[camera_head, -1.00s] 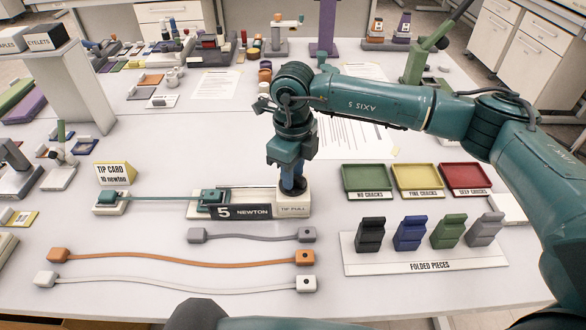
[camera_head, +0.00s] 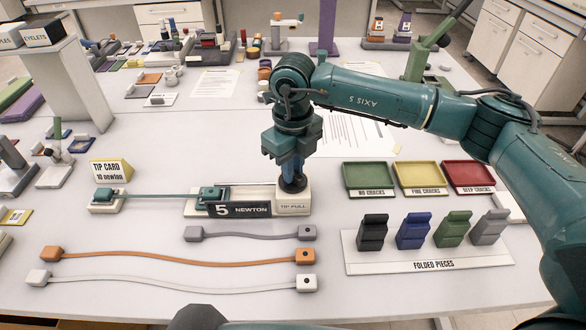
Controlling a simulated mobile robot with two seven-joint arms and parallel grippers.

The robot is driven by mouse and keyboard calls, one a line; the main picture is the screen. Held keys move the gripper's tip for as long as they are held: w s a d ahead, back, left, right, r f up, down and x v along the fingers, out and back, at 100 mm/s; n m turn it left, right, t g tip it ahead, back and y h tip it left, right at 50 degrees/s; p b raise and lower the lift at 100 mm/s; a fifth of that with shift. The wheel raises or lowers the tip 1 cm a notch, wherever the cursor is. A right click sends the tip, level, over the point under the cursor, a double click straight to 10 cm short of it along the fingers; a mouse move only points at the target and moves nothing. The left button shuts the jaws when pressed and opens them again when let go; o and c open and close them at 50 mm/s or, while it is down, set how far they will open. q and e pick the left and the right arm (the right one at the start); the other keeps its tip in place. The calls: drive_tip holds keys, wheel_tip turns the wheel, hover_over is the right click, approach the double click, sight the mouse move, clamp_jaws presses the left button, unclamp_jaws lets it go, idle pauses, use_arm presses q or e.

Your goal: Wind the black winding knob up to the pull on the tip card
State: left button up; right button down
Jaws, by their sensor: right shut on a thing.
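The black winding knob (camera_head: 292,185) sits on the right end of the cream tip pull rig (camera_head: 293,207). My right gripper (camera_head: 292,178) points straight down and is shut on the knob, hiding much of it. The rig's black plate (camera_head: 238,209) reads 5 NEWTON. A teal clamp (camera_head: 212,195) stands on the rig's left part, and a pale teal lace runs from it to a small teal clamp block (camera_head: 108,195) at the left. The yellow tip card (camera_head: 112,170) behind that block reads 10 newton. My left gripper is out of view.
Grey, orange and white laces (camera_head: 178,258) lie in front of the rig. Green, yellow and red trays (camera_head: 418,178) stand at the right, behind a board of folded pieces (camera_head: 428,253). A white stand (camera_head: 65,85) rises at the back left.

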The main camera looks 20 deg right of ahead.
drive_tip(key=c, duration=1.4)
unclamp_jaws()
wheel_tip(320, 180, up, 13)
drive_tip(key=b, duration=0.2)
drive_tip(key=shift+r, duration=0.1)
